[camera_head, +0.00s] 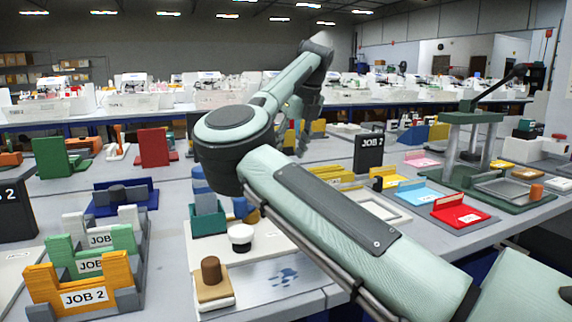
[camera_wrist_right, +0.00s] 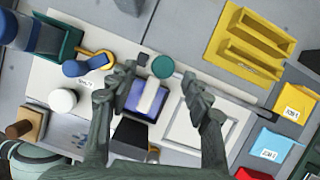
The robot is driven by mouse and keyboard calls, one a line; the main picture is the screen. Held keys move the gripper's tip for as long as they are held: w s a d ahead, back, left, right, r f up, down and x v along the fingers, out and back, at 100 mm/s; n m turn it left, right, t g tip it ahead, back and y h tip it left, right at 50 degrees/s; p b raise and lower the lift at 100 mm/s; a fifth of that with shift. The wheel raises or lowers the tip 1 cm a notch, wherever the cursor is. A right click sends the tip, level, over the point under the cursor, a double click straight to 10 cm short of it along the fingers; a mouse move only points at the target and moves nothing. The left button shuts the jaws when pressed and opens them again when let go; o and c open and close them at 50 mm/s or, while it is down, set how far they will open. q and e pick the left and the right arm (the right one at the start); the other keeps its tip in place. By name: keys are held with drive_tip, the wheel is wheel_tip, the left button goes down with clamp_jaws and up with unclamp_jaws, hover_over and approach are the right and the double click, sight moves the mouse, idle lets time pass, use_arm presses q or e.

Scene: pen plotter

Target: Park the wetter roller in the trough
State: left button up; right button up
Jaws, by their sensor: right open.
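A blue roller with a yellow looped handle (camera_wrist_right: 82,67), which looks like the wetter roller, lies on a white board in the right wrist view. In the head view it is partly hidden behind my right arm (camera_head: 243,208). A small blue-violet box with a pale strip (camera_wrist_right: 147,98) sits on the board between and below my right fingers; I cannot tell whether it is the trough. My right gripper (camera_wrist_right: 160,76) is open and empty above it, with the roller left of the fingers. In the head view the gripper (camera_head: 300,142) hangs beyond my elbow. My left gripper is not in view.
A teal holder with a blue cylinder (camera_wrist_right: 62,42) and a white round knob (camera_wrist_right: 62,101) stand near the roller. A white frame (camera_wrist_right: 172,128) and yellow rack (camera_wrist_right: 250,50) lie to the right. A dark blue tray (camera_head: 100,204) and JOB racks stand left in the head view.

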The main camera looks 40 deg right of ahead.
drive_tip(key=v, duration=0.6)
drive_tip(key=shift+r, duration=0.3)
drive_tip(key=shift+s+f, duration=0.1)
drive_tip(key=shift+s, duration=0.05)
